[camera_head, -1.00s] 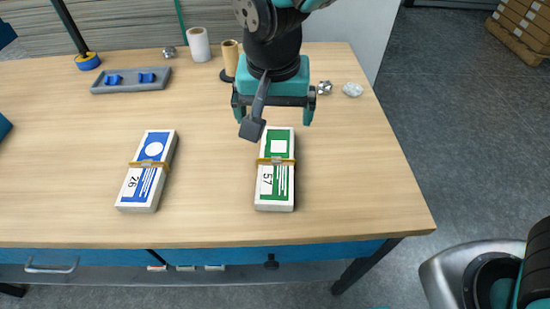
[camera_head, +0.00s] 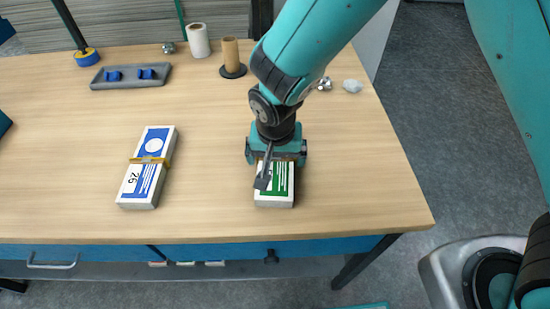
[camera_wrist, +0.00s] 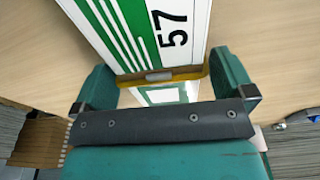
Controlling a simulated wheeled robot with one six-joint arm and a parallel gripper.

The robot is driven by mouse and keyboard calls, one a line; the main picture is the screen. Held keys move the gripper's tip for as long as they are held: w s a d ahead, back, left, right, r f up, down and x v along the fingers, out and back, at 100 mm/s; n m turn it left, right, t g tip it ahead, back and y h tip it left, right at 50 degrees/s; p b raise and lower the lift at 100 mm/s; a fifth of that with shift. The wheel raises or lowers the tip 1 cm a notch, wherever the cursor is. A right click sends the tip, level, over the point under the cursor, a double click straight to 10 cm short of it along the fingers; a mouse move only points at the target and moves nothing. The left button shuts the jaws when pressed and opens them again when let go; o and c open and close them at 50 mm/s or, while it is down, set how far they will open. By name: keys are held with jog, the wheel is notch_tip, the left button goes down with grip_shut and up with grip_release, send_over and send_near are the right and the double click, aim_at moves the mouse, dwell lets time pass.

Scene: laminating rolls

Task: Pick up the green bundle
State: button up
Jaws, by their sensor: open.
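The green bundle (camera_head: 276,190) is a stack of white and green cards with a yellow band and the number 57. It lies flat on the table near the front edge, its far part hidden by my gripper in the head view. My gripper (camera_head: 276,158) is over its far half. In the wrist view the bundle (camera_wrist: 140,32) runs between the two open fingers of my gripper (camera_wrist: 165,88), one on each side, with the yellow band (camera_wrist: 190,72) close to the palm. I cannot tell whether the fingers touch it.
A blue bundle (camera_head: 148,170) lies to the left on the wooden table (camera_head: 215,215). Behind are a grey tray (camera_head: 130,82) with blue parts, a white roll (camera_head: 198,40), a brown roll (camera_head: 231,55) and crumpled scraps (camera_head: 352,86) at right. The table between the bundles is clear.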

jog(key=shift+f, duration=0.35)
jog(key=c, duration=0.9)
jog(key=shift+c, duration=0.7)
jog(key=shift+w, duration=0.1)
jog(key=shift+r, duration=0.2)
